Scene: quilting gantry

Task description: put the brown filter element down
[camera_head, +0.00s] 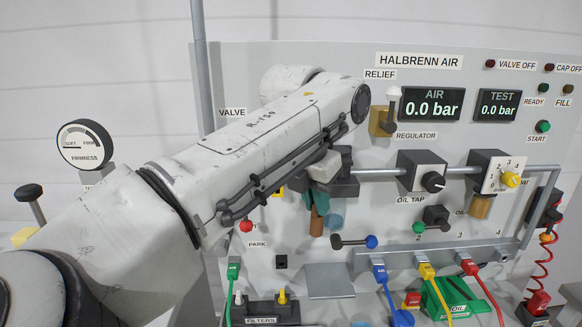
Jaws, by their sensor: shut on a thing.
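My gripper (316,201) is in front of the panel, left of centre, pointing down. Its dark teal fingers are shut on the brown filter element (316,226), a small upright cylinder. The upper part of the element is hidden between the fingers. The element hangs in the air, with its lower end showing above a grey plate (328,281). Lower left of it is a dark holder labelled FILTERS (262,318), with a white piece and a yellow piece standing in it.
A blue-knobbed lever (371,241) sticks out close to the right of the element. A green OIL tray (452,298) stands at the lower right. The grey plate looks bare.

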